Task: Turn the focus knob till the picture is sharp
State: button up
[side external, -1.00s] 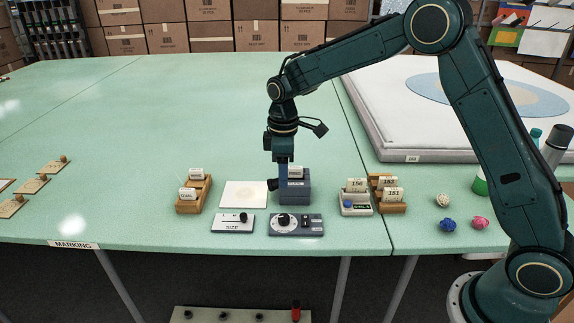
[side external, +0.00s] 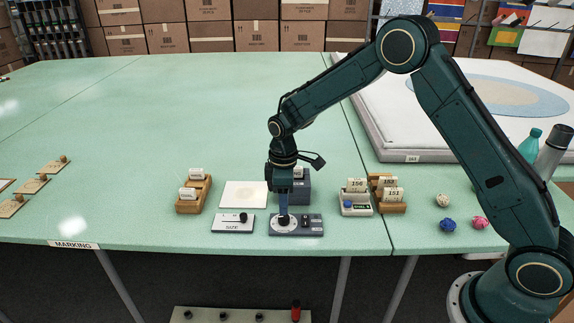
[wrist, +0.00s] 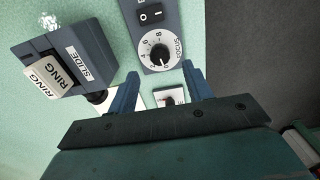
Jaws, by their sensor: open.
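The focus knob (wrist: 160,53) is black on a white numbered dial marked FOCUS, on a grey control panel (side external: 311,223). My gripper (side external: 283,213) points down just over this dial in the side view and partly hides it. In the wrist view my gripper (wrist: 160,70) has its two blue fingers apart, with the knob just beyond their tips and nothing held. I cannot tell whether a finger touches it. The grey projector box (wrist: 95,50) has a SLIDE label and RING cards. The white sheet (side external: 243,194) shows only a faint, pale patch.
The SIZE slider panel (side external: 233,224) sits left of the control panel. Wooden card holders stand at left (side external: 194,195) and right (side external: 395,203), with a white card stand (side external: 356,204) beside the right one. Yarn balls (side external: 448,225) lie further right. The left tabletop is mostly clear.

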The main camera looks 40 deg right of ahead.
aim_at(284, 219)
jog(key=shift+f, duration=2.75)
jog(key=shift+c, duration=0.2)
jog(key=c, duration=0.9)
